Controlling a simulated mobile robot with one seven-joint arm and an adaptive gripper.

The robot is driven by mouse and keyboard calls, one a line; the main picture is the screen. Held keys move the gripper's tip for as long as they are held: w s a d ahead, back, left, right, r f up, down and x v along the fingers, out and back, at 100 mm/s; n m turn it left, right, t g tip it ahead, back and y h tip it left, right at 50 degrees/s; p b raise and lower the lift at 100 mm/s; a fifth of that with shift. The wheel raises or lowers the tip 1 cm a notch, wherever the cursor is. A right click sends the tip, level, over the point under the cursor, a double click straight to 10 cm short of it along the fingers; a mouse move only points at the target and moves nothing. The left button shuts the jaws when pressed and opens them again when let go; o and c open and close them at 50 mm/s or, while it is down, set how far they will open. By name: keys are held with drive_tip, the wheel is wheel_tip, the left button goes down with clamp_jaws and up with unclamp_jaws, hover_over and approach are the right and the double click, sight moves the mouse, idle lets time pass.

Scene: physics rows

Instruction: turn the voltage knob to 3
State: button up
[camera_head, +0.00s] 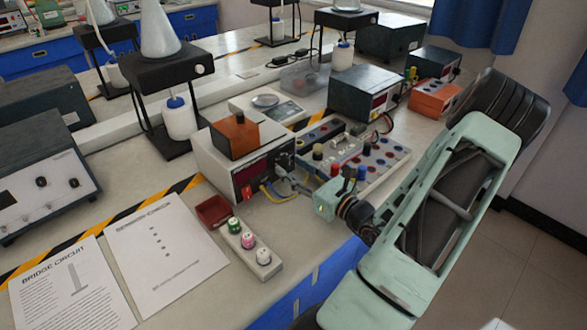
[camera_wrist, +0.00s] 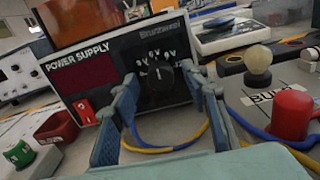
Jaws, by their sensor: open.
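The power supply (camera_wrist: 85,55) is a box with a black front panel, a dark red display and a red switch (camera_wrist: 85,111). Its black voltage knob (camera_wrist: 160,84) sits on the right of the panel, with a white line pointing roughly up and small white labels above, too small to read surely. My gripper (camera_wrist: 168,100) is open, its two blue-grey fingers to the left and right of the knob; I cannot tell whether they touch it. In the head view my gripper (camera_head: 285,168) is at the front of the power supply (camera_head: 222,172), and the knob is hidden.
Yellow and blue wires (camera_wrist: 165,146) loop below the knob. A circuit board (camera_head: 375,160) with coloured terminals stands at the right. A red tray (camera_head: 213,211) and a white strip with several knobs (camera_head: 265,268) lie in front. An orange block (camera_head: 235,135) sits on top of the supply.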

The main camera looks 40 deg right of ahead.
clamp_jaws()
idle(0.4)
drive_tip(key=n+b, duration=0.3)
drive_tip(key=n, duration=0.2)
drive_tip(key=shift+f, duration=0.2)
drive_tip(key=shift+r+n+b, duration=0.1)
drive_tip(key=shift+n+b, duration=1.2)
drive_tip(key=shift+n, duration=0.1)
unclamp_jaws()
